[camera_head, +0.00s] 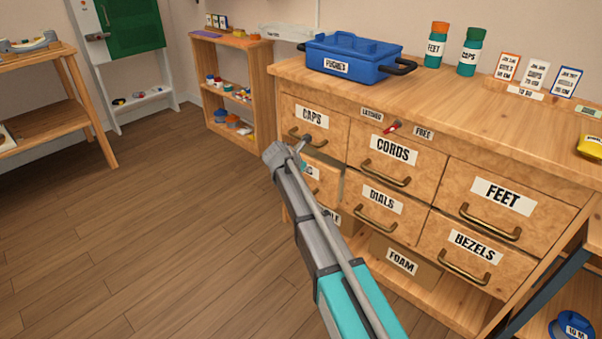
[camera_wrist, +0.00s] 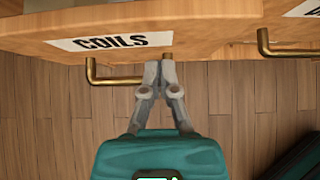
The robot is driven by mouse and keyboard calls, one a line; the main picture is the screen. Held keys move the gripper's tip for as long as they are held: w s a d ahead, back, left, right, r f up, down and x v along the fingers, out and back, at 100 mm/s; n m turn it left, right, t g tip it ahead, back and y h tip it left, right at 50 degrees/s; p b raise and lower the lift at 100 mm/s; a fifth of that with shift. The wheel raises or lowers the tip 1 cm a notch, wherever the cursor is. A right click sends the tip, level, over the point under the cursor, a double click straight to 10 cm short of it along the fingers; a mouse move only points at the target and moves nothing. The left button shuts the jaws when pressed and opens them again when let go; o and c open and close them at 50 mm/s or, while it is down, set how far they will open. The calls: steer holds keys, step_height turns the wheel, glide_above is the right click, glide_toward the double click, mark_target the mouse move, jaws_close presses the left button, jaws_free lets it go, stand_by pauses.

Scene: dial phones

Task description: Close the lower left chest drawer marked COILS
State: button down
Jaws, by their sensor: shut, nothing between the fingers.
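The COILS drawer (camera_wrist: 200,35) stands out from the chest (camera_head: 455,90) at the lower left. In the head view its front (camera_head: 327,190) is partly behind my arm. Its white COILS label (camera_wrist: 110,42) and brass handle (camera_wrist: 110,80) show in the wrist view. My gripper (camera_wrist: 160,65) is shut and empty, with its fingertips at the drawer front, over the right part of the handle. I cannot tell whether they touch. In the head view my gripper (camera_head: 288,150) is in front of the chest's left end, below the CAPS handle.
The CAPS drawer (camera_head: 330,135) above and the DIALS drawer (camera_head: 405,215) to the right look shut. A red-handled piece (camera_head: 392,128) is on the front between the LATCHED and FREE labels. A FOAM box (camera_head: 380,245) is underneath. Open wooden floor (camera_head: 150,220) lies left of the chest.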

mark_target(316, 166)
steer(key=shift+w+d+r, duration=0.1)
steer(key=shift+w+d, duration=0.85)
steer(key=shift+w, duration=0.3)
steer(key=shift+a, duration=0.1)
